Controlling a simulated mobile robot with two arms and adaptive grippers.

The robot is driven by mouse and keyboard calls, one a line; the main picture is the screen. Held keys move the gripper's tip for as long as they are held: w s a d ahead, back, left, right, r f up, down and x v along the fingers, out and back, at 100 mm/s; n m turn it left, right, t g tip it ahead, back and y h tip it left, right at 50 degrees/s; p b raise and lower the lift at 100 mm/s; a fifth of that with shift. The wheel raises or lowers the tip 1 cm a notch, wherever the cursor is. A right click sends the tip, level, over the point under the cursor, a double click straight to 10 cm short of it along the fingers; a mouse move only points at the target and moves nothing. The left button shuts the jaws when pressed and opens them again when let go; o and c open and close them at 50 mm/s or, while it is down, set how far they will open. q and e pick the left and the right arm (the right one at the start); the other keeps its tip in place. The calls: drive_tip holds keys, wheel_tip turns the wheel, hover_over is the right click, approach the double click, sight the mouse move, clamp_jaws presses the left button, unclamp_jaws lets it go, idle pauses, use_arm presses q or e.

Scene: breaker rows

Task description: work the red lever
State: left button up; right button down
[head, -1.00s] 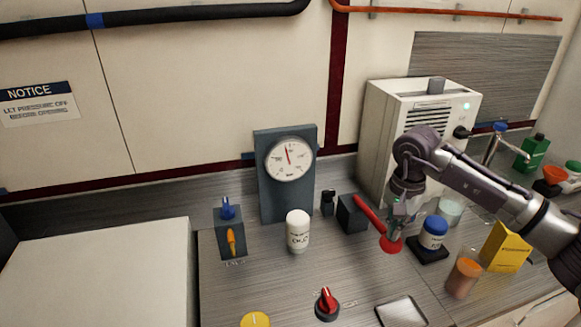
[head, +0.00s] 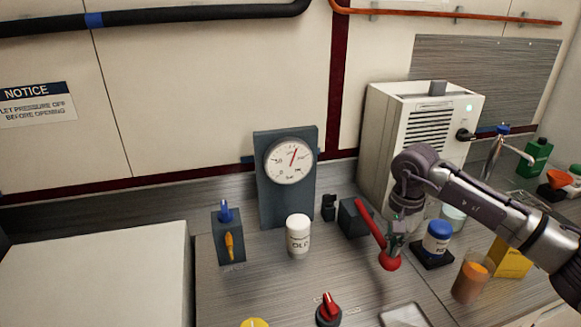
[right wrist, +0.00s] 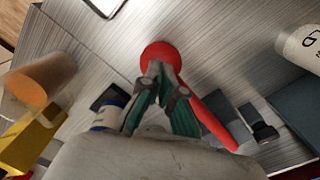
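The red lever (head: 371,225) comes out of a dark box (head: 352,217) on the bench and slopes down toward me, ending in a round red knob (head: 389,261). My right gripper (head: 395,246) is just above the knob. In the right wrist view its green-padded fingers (right wrist: 160,72) are drawn together, with their tips over the edge of the knob (right wrist: 158,53). The lever's shaft (right wrist: 215,125) runs off to the lower right behind them. No part of the lever shows between the tips. My left gripper is not in view.
Near the lever are a white bottle (head: 298,236), a blue-capped jar (head: 437,238), an orange-topped container (head: 469,282), a yellow box (head: 511,258) and a red rotary knob (head: 328,310). Bare bench lies between bottle and lever.

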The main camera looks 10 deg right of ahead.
drive_tip(key=shift+r, duration=0.1)
wheel_tip(320, 180, up, 9)
drive_tip(key=p, duration=0.5)
drive_tip(key=shift+p, duration=0.35)
drive_tip(key=shift+w+f, duration=0.1)
drive_tip(key=shift+f, duration=0.15)
idle(0.4)
drive_tip(key=shift+f+b, duration=1.6)
drive_tip(key=shift+f, duration=0.4)
drive_tip(key=shift+r, duration=0.15)
drive_tip(key=shift+r+p, duration=0.6)
drive_tip(key=shift+r, duration=0.05)
drive_tip(key=shift+r+p, duration=0.75)
drive_tip(key=shift+r, duration=0.5)
